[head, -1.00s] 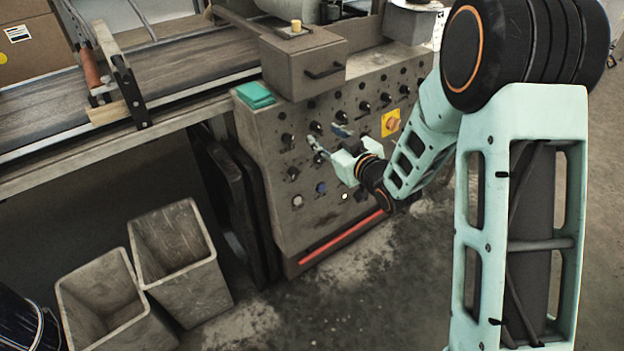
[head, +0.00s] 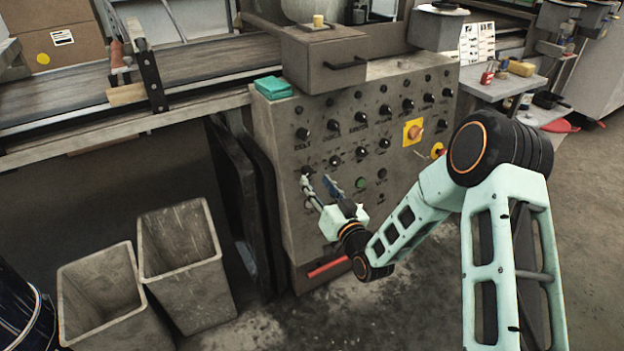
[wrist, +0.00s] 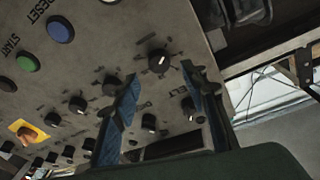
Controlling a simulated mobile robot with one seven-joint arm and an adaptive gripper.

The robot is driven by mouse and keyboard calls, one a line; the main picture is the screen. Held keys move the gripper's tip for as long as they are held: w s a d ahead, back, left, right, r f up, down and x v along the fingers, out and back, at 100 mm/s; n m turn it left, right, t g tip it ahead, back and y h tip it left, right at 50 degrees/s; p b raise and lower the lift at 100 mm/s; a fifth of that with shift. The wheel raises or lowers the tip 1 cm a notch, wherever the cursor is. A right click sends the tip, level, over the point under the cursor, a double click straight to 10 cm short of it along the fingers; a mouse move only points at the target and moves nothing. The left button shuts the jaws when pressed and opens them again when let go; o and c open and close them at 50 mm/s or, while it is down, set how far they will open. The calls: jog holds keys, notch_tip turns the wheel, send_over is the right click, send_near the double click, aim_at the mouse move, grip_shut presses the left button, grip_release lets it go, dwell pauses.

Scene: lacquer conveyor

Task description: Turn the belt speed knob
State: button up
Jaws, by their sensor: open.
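The grey control panel (head: 285,235) carries rows of black knobs with small labels. The belt speed knob cannot be told for certain, because the labels are too blurred to read. In the head view my gripper (head: 318,187) is in front of the panel's lower left part, below a left-column knob (head: 307,171). In the wrist view my gripper (wrist: 161,76) is open, its two blue fingers apart with nothing held. A black knob with a white mark (wrist: 158,61) shows between and beyond the fingertips. Whether a finger touches the panel cannot be told.
Blue (wrist: 60,29) and green (wrist: 27,62) buttons are beside the knobs. A yellow-backed switch (head: 413,132) is farther right. A grey box (head: 325,65) and teal block (head: 273,87) are on top. Two bins (head: 185,245) (head: 105,300) stand left on the floor.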

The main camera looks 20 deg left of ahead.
aim_at(309, 172)
jog(key=shift+b+x, duration=0.3)
jog(key=shift+x, duration=1.7)
jog(key=shift+c, duration=0.4)
grip_shut()
